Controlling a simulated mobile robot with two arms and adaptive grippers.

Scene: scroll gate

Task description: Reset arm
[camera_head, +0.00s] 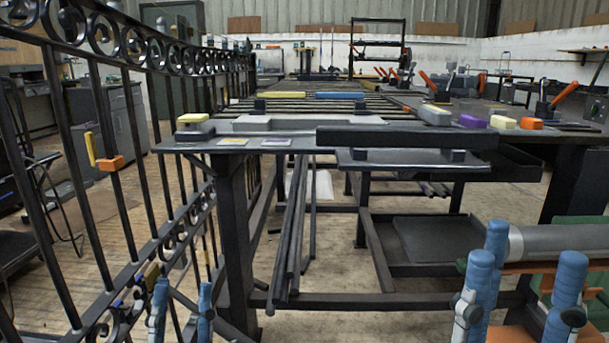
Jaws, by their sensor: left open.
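My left gripper (182,290) is low at the left, cut off by the bottom edge. Its two blue-and-grey fingers stand upright and apart, with nothing visible between them. It is in front of the black scroll gate (140,175) and left of the table's front leg. My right gripper (526,262) appears to be low at the right, where blue-and-grey parts stand apart by an orange-brown bar (540,267). Whether its jaws hold anything is unclear.
A dark worktable (400,165) fills the middle, with a long black bar (407,138) across its front edge. Yellow, purple and orange blocks lie on top. A lower shelf (430,243) and metal bars sit beneath. A grey cylinder (560,238) is at the right. Floor is bare between.

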